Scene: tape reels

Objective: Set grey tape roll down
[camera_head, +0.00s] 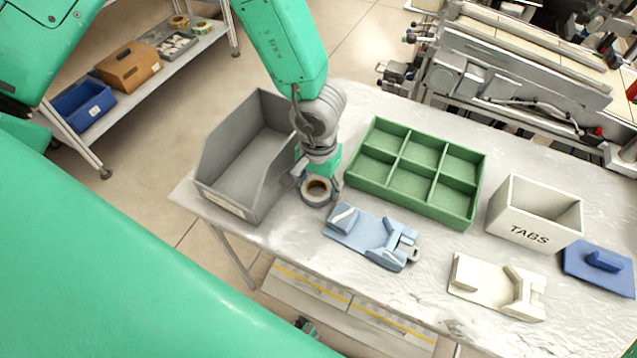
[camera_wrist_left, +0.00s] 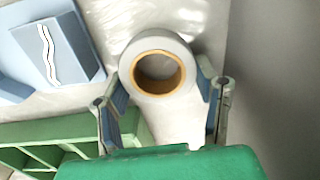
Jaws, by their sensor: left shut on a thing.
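A grey tape roll (camera_head: 316,191) with a brown core is at my left gripper (camera_head: 313,185), between the grey bin and the blue dispenser. In the left wrist view the roll (camera_wrist_left: 157,66) sits between the two fingers of my left gripper (camera_wrist_left: 163,90), which is shut on it. I cannot tell whether the roll touches the table (camera_head: 300,232). My right gripper is not in view.
A grey open bin (camera_head: 222,165) stands just left of the gripper. A green divided tray (camera_head: 412,203) is to the right.

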